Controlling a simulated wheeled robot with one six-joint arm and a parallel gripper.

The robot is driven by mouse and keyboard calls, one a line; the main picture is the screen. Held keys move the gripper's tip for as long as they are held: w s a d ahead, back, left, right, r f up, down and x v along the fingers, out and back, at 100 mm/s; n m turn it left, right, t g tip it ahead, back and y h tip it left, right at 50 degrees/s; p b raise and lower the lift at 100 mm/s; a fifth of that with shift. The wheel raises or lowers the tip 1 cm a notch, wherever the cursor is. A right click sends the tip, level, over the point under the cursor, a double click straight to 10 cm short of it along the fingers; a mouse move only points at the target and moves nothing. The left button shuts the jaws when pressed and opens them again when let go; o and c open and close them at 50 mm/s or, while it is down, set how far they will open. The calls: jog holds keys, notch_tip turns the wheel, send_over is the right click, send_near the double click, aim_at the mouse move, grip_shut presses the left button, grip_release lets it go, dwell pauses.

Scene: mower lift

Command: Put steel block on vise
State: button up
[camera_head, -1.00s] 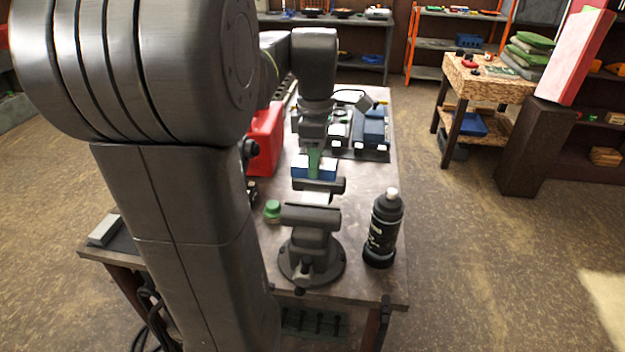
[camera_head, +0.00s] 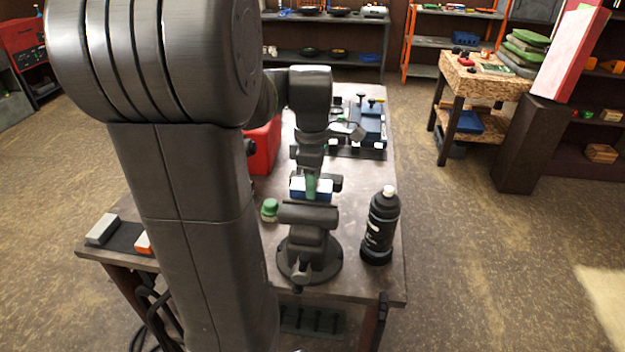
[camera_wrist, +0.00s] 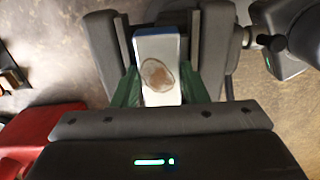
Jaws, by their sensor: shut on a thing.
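The steel block (camera_head: 298,189), pale on its face with blue along its edge, is held between the green fingers of my gripper (camera_head: 311,186). In the wrist view the block (camera_wrist: 159,48) has a brown stain, and my gripper's fingers (camera_wrist: 158,90) clasp it from both sides. The grey vise (camera_head: 308,242) stands on a round base near the bench's front. The block is over the vise's jaw gap, behind the front jaw, and hides part of the rear jaw. In the wrist view the vise jaws (camera_wrist: 216,48) flank it. Whether it touches the vise is unclear.
A black spray bottle (camera_head: 381,226) stands right of the vise on the workbench (camera_head: 358,275). A small green-capped jar (camera_head: 269,211) is close on its left.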

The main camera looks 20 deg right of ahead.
jog(key=o, duration=1.1)
jog(key=shift+s+a+f, duration=0.1)
jog(key=shift+s+f, duration=0.05)
jog(key=shift+f, duration=0.05)
jog(key=shift+o, duration=0.9)
jog(key=shift+f, duration=0.15)
notch_tip(320, 180, up, 13)
